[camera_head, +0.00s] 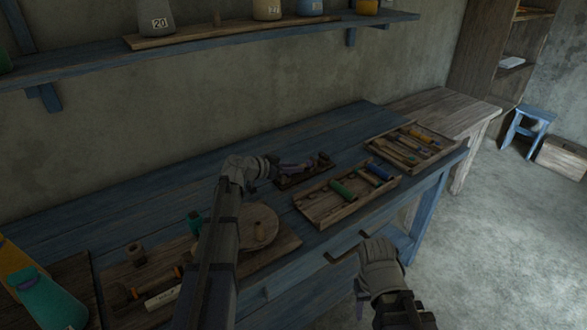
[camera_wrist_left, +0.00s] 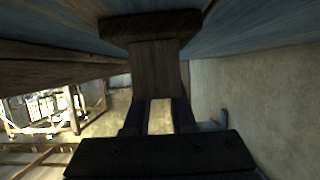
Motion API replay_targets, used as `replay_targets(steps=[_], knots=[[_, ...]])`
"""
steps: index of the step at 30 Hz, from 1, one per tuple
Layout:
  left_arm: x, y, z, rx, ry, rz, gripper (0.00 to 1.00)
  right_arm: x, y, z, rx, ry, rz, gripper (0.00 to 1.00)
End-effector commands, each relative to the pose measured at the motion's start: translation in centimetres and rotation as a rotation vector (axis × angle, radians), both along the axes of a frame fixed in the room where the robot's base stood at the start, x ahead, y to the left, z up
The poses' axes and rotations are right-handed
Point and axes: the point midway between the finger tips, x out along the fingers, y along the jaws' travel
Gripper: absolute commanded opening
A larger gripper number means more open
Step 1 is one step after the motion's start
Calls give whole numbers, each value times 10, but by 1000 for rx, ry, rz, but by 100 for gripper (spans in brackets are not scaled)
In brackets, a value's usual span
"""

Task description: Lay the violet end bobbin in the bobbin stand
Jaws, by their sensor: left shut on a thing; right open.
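The violet end bobbin (camera_head: 297,166) lies roughly level at the tip of my left gripper (camera_head: 273,167), which is shut on it. The bobbin is over the dark wooden bobbin stand (camera_head: 290,184) on the blue bench. I cannot tell whether it rests in the stand or hangs just above it. In the left wrist view a dark wooden piece (camera_wrist_left: 150,27) shows beyond the left gripper (camera_wrist_left: 159,112); no violet can be made out there. My right gripper (camera_head: 379,249) is open and empty, in front of the bench edge.
A tray (camera_head: 318,213) with green and blue bobbins stands right of the stand, and another tray (camera_head: 385,155) of tools lies beyond it. A board with a round wooden disc (camera_head: 258,222) lies nearer. The bench (camera_head: 335,130) behind the stand is clear.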

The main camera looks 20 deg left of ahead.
Motion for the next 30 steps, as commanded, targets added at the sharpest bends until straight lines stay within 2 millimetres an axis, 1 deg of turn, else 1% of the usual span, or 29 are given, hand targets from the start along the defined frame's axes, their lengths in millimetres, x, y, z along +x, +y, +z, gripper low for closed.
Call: replay_targets(steps=[3, 4, 12, 13, 19, 22, 30], knots=[[0, 0, 1, 0, 0, 0, 0, 0, 0, 0, 0, 0, 0, 50], [0, 0, 1, 0, 0, 0, 27, 0, 0, 0, 0, 0, 0, 50], [0, 0, 0, 0, 0, 0, 57, 0, 0, 0, 0, 0, 0, 50], [0, 0, 0, 0, 0, 0, 59, 0, 0, 0, 0, 0, 0, 50], [0, 0, 1, 0, 0, 0, 59, 0, 0, 1, 0, 0, 0, 50], [-4, 3, 3, 0, 0, 1, 59, 0, 0, 3, 0, 0, 0, 50], [-35, 27, 21, 0, 0, 3, 59, 0, 0, 21, 0, 0, 0, 50]])
